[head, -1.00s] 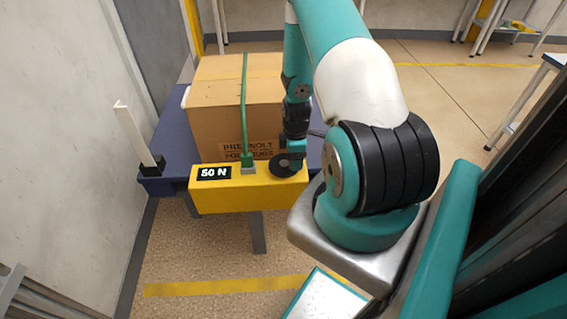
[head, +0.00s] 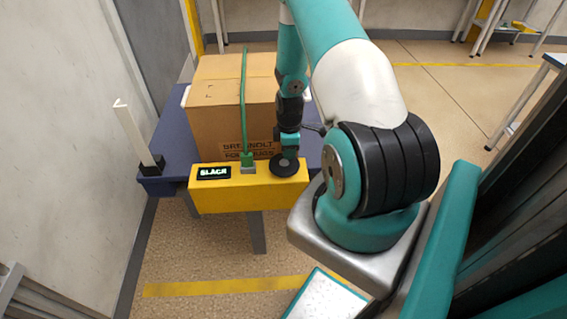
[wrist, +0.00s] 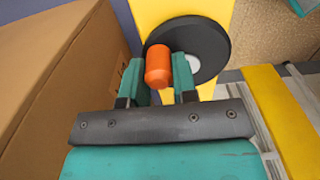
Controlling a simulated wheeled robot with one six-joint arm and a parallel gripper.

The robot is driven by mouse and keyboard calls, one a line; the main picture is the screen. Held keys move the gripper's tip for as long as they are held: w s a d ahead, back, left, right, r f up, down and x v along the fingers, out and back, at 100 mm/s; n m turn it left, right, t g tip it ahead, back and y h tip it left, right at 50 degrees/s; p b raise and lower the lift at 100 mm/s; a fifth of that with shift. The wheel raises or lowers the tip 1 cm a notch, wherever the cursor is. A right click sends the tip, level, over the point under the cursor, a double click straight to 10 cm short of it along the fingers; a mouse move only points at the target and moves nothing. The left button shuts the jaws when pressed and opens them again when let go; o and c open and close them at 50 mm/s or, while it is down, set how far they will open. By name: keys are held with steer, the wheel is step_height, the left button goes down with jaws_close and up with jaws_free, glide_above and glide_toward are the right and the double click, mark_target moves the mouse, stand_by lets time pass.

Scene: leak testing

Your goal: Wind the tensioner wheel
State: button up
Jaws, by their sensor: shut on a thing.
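The tensioner wheel (head: 284,169) is a black disc on the right end of a yellow housing (head: 225,196). It also shows in the wrist view (wrist: 215,48), with an orange crank knob (wrist: 158,68) standing off it. The display (head: 213,172) on the housing appears to read SLACK. A green strap (head: 243,100) runs from the housing up over a cardboard box (head: 220,108). The knob is hidden in the head view.
The box stands on a dark blue table (head: 170,135), close to the left of my gripper in the wrist view (wrist: 60,60). A white upright strip (head: 135,133) in a black foot stands at the table's left. A yellow line (head: 215,286) crosses the floor in front.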

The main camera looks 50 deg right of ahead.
steer(key=shift+w, duration=0.2)
steer(key=shift+w+a, duration=0.3)
steer(key=shift+w, duration=0.6)
steer(key=o, duration=0.5)
steer(key=shift+r, duration=0.1)
steer(key=shift+s+r+p, duration=0.15)
steer(key=shift+r+p, duration=2.2)
steer(key=shift+r, duration=0.6)
